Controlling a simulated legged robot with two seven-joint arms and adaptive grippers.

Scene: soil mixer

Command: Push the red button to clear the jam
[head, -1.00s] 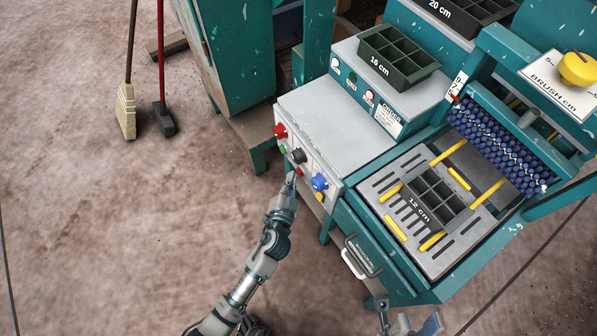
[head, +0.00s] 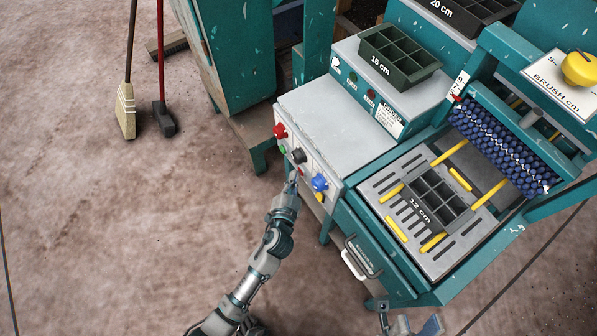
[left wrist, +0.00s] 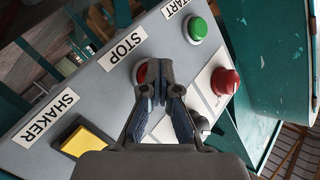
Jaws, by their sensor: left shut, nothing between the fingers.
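The red STOP button (left wrist: 142,72) is on the sloped grey control panel (left wrist: 100,85), mostly hidden behind my left gripper (left wrist: 161,72) in the left wrist view. The left gripper's fingers are shut together with nothing between them. Their tips lie over the button's right part; I cannot tell whether they touch it. In the head view the left gripper (head: 293,178) is at the panel's front, and a bit of the red button (head: 299,171) shows beside its tips. My right gripper (head: 408,322) is cut off at the bottom edge, its opening unclear.
Near the STOP button are a green START button (left wrist: 198,28), a red knob (left wrist: 225,82), a black knob (head: 298,155), a blue knob (head: 319,182) and a yellow SHAKER button (left wrist: 80,140). A drawer handle (head: 355,263) sticks out to the right.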

